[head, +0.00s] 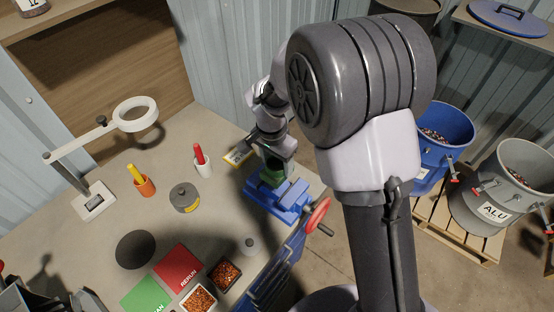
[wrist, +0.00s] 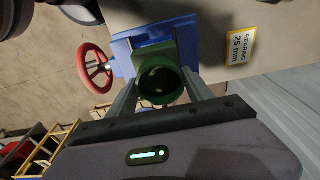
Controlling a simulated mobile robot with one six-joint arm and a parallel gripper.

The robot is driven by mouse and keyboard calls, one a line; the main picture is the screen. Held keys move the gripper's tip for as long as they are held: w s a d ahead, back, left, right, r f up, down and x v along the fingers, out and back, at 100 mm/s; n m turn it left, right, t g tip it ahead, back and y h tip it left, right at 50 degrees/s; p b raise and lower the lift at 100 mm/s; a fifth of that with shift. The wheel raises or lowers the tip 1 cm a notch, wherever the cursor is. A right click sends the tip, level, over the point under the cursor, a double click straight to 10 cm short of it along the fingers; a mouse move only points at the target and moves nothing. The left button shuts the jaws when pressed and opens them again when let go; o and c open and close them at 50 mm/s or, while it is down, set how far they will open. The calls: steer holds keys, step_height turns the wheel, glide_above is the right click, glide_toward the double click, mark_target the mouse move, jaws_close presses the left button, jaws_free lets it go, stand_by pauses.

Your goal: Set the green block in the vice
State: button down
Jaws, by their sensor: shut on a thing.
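The green block (head: 271,178) shows a round open bore in the wrist view (wrist: 158,82). My gripper (head: 274,164) is shut on it, one finger on each side of the block in the wrist view (wrist: 160,88). The blue vice (head: 279,205) stands at the table's right edge, with a red handwheel (head: 318,214). The vice also shows behind the block in the wrist view (wrist: 122,48). The block is at the vice's jaws; I cannot tell whether it rests between them or hangs just above. My fingers hide part of the block and jaws.
A yellow label plate (head: 237,158) lies beside the vice. Red (head: 177,268) and green (head: 146,294) mats lie in front. Scrap barrels (head: 442,137) stand right of the table.

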mark_target(276, 169)
step_height(276, 169, down, 4)
steer(key=shift+r+b, duration=0.1)
steer(key=shift+b, duration=0.75)
steer(key=shift+f+b, duration=0.85)
steer(key=shift+f, duration=0.1)
steer(key=shift+c, duration=1.6)
jaws_free()
steer(key=shift+r, duration=0.1)
